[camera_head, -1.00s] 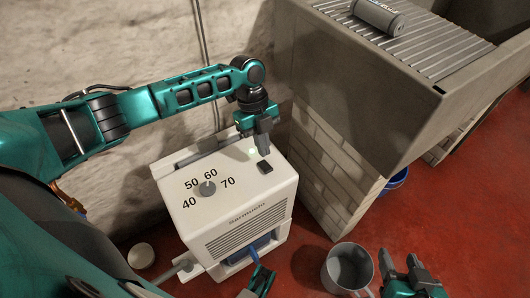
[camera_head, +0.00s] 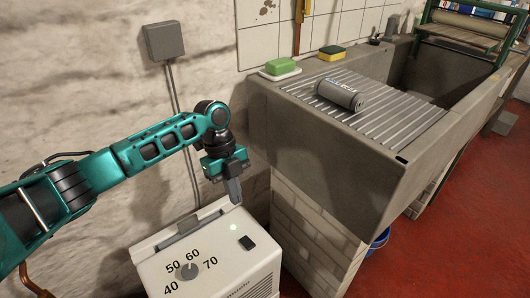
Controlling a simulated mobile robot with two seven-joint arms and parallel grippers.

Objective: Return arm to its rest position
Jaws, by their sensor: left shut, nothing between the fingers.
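My left arm comes in from the left. Its gripper (camera_head: 234,191) is shut and empty, pointing down above the back part of a white machine (camera_head: 205,268). My right gripper is out of view.
A stone sink (camera_head: 335,165) with a ribbed drainboard stands to the right. A grey cylinder (camera_head: 340,95), green soap (camera_head: 281,66) and a sponge (camera_head: 331,52) lie on it. A blue bucket (camera_head: 379,241) stands below. Red floor (camera_head: 440,255) is free at right.

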